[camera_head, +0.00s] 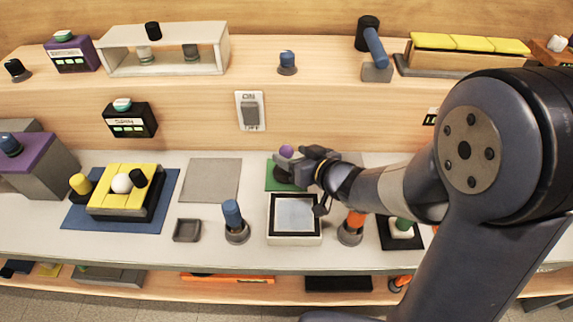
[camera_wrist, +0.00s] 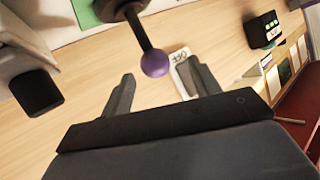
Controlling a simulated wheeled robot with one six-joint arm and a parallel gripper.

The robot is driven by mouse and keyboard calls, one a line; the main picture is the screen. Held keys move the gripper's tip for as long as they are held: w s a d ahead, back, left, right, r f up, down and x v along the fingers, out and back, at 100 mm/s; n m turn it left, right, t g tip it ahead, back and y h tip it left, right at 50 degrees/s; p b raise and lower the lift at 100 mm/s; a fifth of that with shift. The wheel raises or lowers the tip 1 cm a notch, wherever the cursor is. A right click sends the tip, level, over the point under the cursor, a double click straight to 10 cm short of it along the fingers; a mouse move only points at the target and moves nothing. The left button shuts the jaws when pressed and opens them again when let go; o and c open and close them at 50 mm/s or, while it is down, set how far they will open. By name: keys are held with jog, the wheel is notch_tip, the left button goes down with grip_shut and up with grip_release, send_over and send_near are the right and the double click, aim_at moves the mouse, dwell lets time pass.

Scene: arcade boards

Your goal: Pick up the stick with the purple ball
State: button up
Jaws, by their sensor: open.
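The stick with the purple ball (camera_head: 286,151) stands at the back of the white table, on or by a green mat (camera_head: 272,176). Its base is partly hidden behind my gripper in the head view. In the wrist view the purple ball (camera_wrist: 155,63) tops a black rod that rises from a dark round base (camera_wrist: 113,8). My gripper (camera_wrist: 160,90) is open, with its two fingers apart. The ball shows between the fingers in the picture, a little beyond their tips, and nothing is held.
A white-framed tray (camera_head: 294,238) and a blue-topped stick (camera_head: 233,218) stand in front of my gripper. An orange stick (camera_head: 352,226) stands under my arm. A wall switch (camera_head: 250,111) is behind. A grey mat (camera_head: 211,180) to the left is bare.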

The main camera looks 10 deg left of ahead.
aim_at(291, 153)
jog(key=shift+d+x, duration=0.2)
jog(key=shift+x, duration=1.95)
jog(key=shift+w+f, duration=0.1)
jog(key=shift+f, duration=0.05)
jog(key=shift+c, duration=0.5)
grip_shut()
